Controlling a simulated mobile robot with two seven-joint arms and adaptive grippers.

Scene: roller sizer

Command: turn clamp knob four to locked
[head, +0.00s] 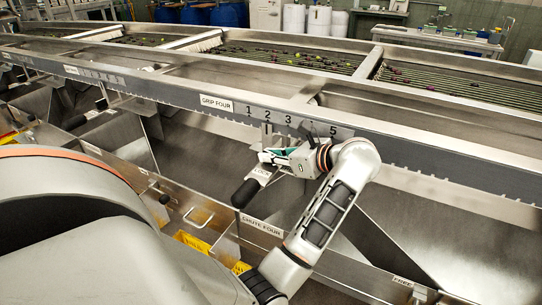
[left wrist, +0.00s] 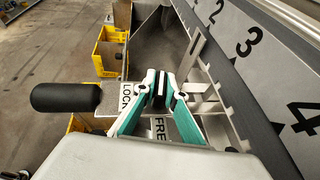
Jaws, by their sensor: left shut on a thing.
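A LOCK label (left wrist: 125,97) lies just left of the fingertips and a FREE label (left wrist: 159,128) lies below, between the fingers. A black handle (left wrist: 65,97) sticks out left of the LOCK plate; it also shows in the head view (head: 245,192). My right gripper is not in view.
The numbered scale (left wrist: 232,40) runs close along the right of the gripper. A CHUTE FOUR label (head: 262,225) marks the front ledge. Yellow crates (left wrist: 112,50) stand below. Rollers with small fruit (head: 285,55) lie behind the rail.

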